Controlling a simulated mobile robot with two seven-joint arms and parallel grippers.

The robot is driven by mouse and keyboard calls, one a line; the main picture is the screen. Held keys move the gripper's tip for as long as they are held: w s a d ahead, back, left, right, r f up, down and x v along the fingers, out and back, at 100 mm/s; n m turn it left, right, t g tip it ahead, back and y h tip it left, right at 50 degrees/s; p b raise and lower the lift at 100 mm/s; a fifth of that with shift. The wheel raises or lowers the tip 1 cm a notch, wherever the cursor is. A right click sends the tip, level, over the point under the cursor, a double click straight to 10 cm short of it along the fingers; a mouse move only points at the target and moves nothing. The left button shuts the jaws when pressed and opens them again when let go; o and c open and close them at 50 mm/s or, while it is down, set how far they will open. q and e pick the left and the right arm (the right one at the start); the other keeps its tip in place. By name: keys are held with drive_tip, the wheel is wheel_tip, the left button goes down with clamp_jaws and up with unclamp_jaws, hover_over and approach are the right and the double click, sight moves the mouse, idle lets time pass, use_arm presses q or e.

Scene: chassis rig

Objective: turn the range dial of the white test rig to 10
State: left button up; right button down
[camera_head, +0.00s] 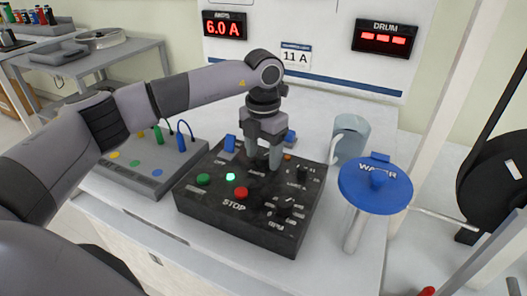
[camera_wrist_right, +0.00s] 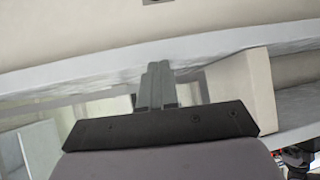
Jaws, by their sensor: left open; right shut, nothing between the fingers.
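A black control box (camera_head: 215,212) sits on the white bench; no white-cased rig with a dial shows. Two black knobs are on its right part, an upper one (camera_head: 303,174) and a lower one (camera_head: 285,206), ringed by marks too small to read. My left gripper (camera_head: 263,163) points down over the box's upper middle, its two fingers apart. What lies between the fingers is hidden, and I cannot tell whether they touch the panel. In the right wrist view my right gripper (camera_wrist_right: 156,80) has its fingers together and empty, away from the box.
A red display (camera_head: 225,26) reads 6.0 A; a card (camera_head: 296,56) reads 11 A. The DRUM display (camera_head: 384,38) shows dashes.

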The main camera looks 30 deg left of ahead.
use_arm(q)
drive_tip(key=shift+f, duration=0.1)
drive_tip(key=shift+c, duration=0.3)
use_arm(e)
drive_tip(key=shift+w+r, duration=0.15)
use_arm(q)
drive_tip(key=c, duration=1)
use_arm(e)
drive_tip(key=shift+w+r, duration=0.1)
drive_tip(key=shift+w, duration=0.05)
